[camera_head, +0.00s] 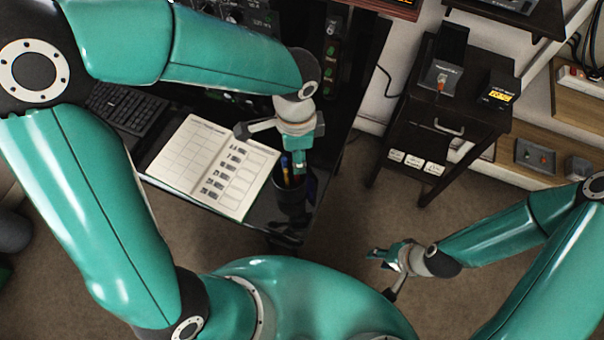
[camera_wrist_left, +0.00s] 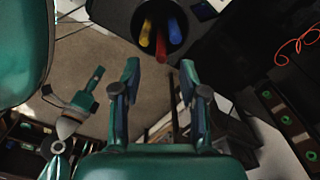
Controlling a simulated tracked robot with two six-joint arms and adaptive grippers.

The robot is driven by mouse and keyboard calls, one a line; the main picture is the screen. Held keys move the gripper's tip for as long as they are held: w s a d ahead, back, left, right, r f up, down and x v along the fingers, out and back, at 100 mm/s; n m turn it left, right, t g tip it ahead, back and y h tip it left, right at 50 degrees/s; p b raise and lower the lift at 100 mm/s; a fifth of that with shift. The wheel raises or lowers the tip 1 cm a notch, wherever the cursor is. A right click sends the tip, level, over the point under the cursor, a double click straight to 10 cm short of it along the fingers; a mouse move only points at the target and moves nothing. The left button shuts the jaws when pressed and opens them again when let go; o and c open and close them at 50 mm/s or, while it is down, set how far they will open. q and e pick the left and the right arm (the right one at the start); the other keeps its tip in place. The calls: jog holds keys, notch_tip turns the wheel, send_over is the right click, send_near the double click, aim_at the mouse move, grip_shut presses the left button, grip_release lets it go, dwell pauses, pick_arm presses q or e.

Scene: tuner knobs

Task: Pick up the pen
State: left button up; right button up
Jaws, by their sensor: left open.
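A dark pen cup (camera_head: 292,207) stands at the right end of the desk, beside the open notebook. In the left wrist view, a yellow pen (camera_wrist_left: 146,33), a blue pen (camera_wrist_left: 172,28) and a red pen (camera_wrist_left: 161,47) stand in it, their ends towards the camera. My left gripper (camera_head: 299,165) is just above the cup and partly hides the pens in the head view. Its two fingers (camera_wrist_left: 159,75) are spread with nothing between them; the red pen's end shows just beyond the gap. My right gripper (camera_head: 378,256) is over the floor, away from the cup; its jaw opening is unclear.
The open notebook (camera_head: 215,167) lies left of the cup, with a black keyboard (camera_head: 128,108) farther left. Dark equipment panels with green buttons (camera_head: 331,65) stand behind. A dark side cabinet (camera_head: 445,118) is at the right. Carpet (camera_head: 350,215) is open between desk and cabinet.

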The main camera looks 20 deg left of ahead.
aim_at(297, 176)
pick_arm(q)
notch_tip(297, 176, down, 5)
jog(key=shift+a+r, duration=0.1)
jog(key=shift+a, duration=0.05)
jog(key=shift+c, duration=0.3)
grip_shut()
